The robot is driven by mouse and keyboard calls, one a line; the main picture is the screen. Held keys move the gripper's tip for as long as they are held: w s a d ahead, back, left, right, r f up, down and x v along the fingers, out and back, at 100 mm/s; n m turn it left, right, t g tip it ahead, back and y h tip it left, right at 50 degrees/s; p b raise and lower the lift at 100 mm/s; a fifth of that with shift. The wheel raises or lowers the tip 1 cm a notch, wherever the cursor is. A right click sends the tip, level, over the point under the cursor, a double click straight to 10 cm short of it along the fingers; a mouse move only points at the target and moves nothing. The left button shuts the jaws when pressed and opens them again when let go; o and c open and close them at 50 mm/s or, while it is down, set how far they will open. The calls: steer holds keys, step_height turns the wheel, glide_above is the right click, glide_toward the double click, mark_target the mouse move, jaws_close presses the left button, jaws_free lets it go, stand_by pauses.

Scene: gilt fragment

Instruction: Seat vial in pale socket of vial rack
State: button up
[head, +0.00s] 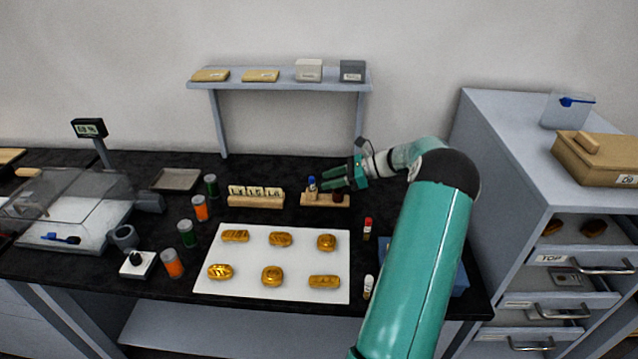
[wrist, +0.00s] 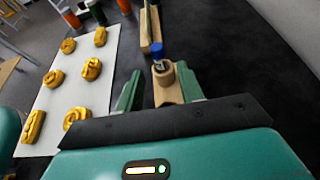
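The wooden vial rack (head: 312,199) stands on the black bench, right of centre in the head view. A blue-capped vial (head: 312,183) stands upright at the rack's left end. In the wrist view the blue cap (wrist: 158,50) sits above a pale ring on the rack (wrist: 168,92); how deep the vial sits is unclear. A dark round spot shows on the rack's right half in the head view. My gripper (head: 337,178) is just right of the vial, above the rack. In the wrist view its fingers (wrist: 160,92) are spread, with nothing held and the vial beyond their tips.
A lettered block stand (head: 256,200) is left of the rack. A white mat (head: 250,260) holds several gold pieces in front. A red-capped vial (head: 367,228) and a white-capped vial (head: 368,286) stand near my arm. A shelf (head: 280,84) rises behind.

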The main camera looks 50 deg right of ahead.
steer(key=v, duration=0.7)
steer(key=shift+r, duration=0.1)
steer(key=shift+s+a, duration=0.1)
stand_by(0.4)
